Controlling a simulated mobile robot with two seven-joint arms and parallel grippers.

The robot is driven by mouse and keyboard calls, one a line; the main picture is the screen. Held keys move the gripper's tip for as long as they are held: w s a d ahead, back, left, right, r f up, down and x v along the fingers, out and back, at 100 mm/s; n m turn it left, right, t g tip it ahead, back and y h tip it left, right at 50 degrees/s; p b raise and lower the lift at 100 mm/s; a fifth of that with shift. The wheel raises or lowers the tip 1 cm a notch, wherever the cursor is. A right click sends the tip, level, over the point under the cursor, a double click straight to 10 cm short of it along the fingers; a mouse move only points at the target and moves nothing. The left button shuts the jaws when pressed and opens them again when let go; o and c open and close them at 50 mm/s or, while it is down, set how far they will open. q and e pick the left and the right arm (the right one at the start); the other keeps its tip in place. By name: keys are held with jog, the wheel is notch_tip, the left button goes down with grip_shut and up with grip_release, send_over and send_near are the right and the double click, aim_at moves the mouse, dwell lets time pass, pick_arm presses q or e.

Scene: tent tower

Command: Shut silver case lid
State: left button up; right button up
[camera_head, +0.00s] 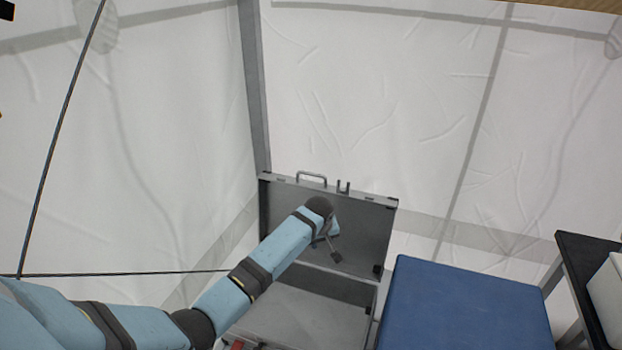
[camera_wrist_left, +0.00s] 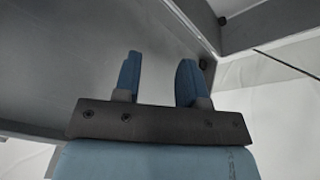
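The silver case (camera_head: 302,309) stands open at the bottom centre of the head view, and its lid (camera_head: 363,222) is raised upright at the back. The lid has a handle and latches on its top edge. My left gripper (camera_head: 328,251) is in front of the lid's inner face, over the case. In the left wrist view the two blue fingers (camera_wrist_left: 158,80) are apart with nothing between them, and the grey lid (camera_wrist_left: 105,45) fills the view behind them. I cannot tell whether the fingers touch the lid. My right gripper is not in view.
A blue padded surface (camera_head: 462,309) stands right of the case. A dark table (camera_head: 580,262) with a white box (camera_head: 608,295) is at the far right. A grey tent pole (camera_head: 254,90) and white tent walls (camera_head: 380,90) rise behind the case.

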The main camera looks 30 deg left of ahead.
pick_arm(q)
jog(key=w+a+r+n+g+b, duration=0.1)
jog(key=w+a+r+n, duration=0.3)
jog(key=r, duration=0.5)
jog(key=w+a+r+n+g+h, duration=0.1)
jog(key=w+a+r+n, duration=0.3)
jog(key=r, duration=0.5)
jog(key=w+a+r+n+g+b, duration=0.1)
jog(key=w+a+r+n, duration=0.3)
jog(key=r, duration=0.4)
jog(key=shift+m, duration=0.4)
jog(key=f, duration=0.8)
jog(key=w+f, duration=0.1)
jog(key=f, duration=0.4)
jog(key=shift+a, duration=0.25)
grip_shut()
